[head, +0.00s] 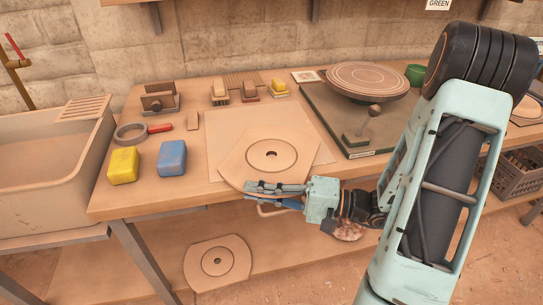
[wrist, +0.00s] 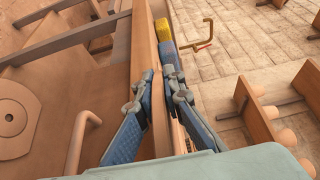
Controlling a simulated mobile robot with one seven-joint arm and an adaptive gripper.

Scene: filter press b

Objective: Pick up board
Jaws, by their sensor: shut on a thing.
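The board (head: 270,153) is a flat tan disc with straight cut sides and a dark centre hole. In the head view it is over the pale sheet (head: 205,140) on the workbench, its near edge by the bench's front. My gripper (head: 250,190) reaches it from the front right and is shut on that near edge. In the wrist view my gripper (wrist: 157,85) has one blue-padded finger on each side of the board's thin edge (wrist: 159,115). I cannot tell whether the board touches the bench. A second, similar board (head: 217,262) lies on the lower shelf.
Yellow (head: 123,166) and blue (head: 172,158) sponges, a tape ring (head: 130,133) and a red-handled tool (head: 160,128) lie left of the board. A dark slab (head: 350,130) with a turntable wheel (head: 367,80) is at right. A sink (head: 50,160) stands far left.

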